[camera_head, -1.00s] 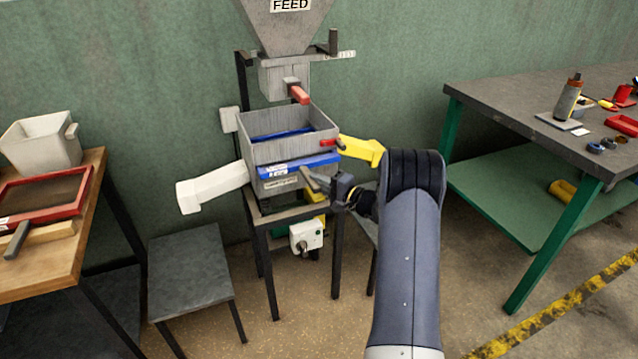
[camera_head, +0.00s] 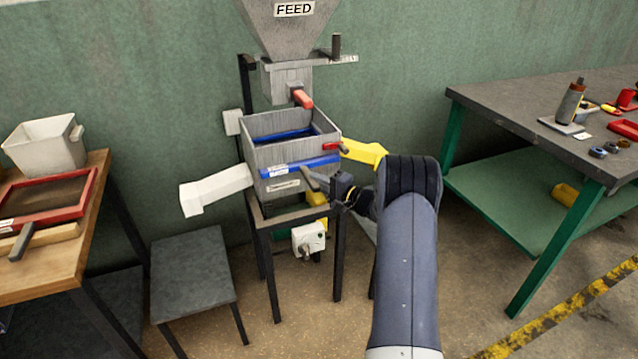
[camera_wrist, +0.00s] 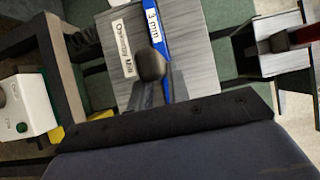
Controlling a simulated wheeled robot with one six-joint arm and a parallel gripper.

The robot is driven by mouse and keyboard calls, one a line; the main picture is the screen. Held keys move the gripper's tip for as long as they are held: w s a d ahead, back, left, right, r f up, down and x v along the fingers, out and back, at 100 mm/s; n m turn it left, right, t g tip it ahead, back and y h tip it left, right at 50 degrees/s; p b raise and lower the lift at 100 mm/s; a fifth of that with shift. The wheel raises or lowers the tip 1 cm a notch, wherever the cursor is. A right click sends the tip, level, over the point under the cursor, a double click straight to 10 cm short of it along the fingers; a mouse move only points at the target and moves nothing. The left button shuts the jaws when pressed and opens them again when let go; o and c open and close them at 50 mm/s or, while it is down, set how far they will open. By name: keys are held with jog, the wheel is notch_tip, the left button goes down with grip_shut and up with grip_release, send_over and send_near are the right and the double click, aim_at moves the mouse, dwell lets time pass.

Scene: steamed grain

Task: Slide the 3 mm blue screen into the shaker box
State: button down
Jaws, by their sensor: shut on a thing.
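The blue screen (camera_head: 318,162) lies in the grey shaker box (camera_head: 268,156), its blue front edge running across the box's front wall. Part of its blue frame shows inside the box. In the wrist view the screen's blue edge (camera_wrist: 163,40) carries a "3 mm" label, and a dark rounded handle stands out from it. My gripper (camera_head: 328,186) is in front of the box, shut on the screen's handle. The grip itself is partly hidden by the dark handle in the wrist view (camera_wrist: 152,90).
The FEED hopper (camera_head: 290,18) hangs above the box. A white spout (camera_head: 215,190) juts left and a yellow one (camera_head: 362,152) right. A red-framed screen (camera_head: 88,190) lies on the wooden table at left. A low grey stool (camera_head: 190,265) and a workbench (camera_head: 500,96) flank the stand.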

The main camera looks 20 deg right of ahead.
jog(key=shift+w+r+p, duration=0.2)
jog(key=shift+w+p, duration=0.1)
jog(key=shift+w, duration=0.8)
dwell(0.7)
jog(key=c, duration=1.3)
grip_release()
jog(key=shift+f, duration=0.1)
jog(key=shift+o, duration=0.2)
jog(key=shift+f, duration=0.1)
jog(key=v, duration=1)
jog(key=shift+s+d, duration=0.2)
jog(key=shift+s, duration=0.1)
jog(key=shift+w, duration=0.1)
jog(key=x, duration=1)
jog(key=shift+a, duration=0.2)
